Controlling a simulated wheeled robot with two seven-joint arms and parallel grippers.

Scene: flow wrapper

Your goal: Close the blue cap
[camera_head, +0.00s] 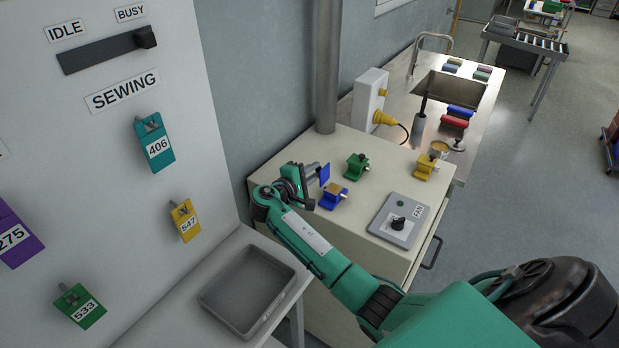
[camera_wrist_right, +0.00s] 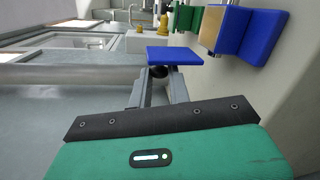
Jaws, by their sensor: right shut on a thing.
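The blue cap (camera_head: 324,174) is a flat blue plate. My right gripper (camera_head: 308,172) is shut on a dark knob at the cap's back, and the cap stands on edge in front of the fingers. In the right wrist view the blue cap (camera_wrist_right: 175,55) shows beyond the fingertips (camera_wrist_right: 160,78). The blue body (camera_head: 333,197) with its tan block sits on the cabinet top, just right of and below the cap. The right wrist view shows the blue body (camera_wrist_right: 252,36) to the right, with a gap between it and the cap. My left gripper is not in view.
A green fixture (camera_head: 356,167) and a yellow fixture (camera_head: 425,167) stand on the cabinet top (camera_head: 385,180). A grey fan switch box (camera_head: 398,220) lies near the front edge. A grey pipe (camera_head: 327,65) rises behind. A grey tray (camera_head: 247,290) is at lower left.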

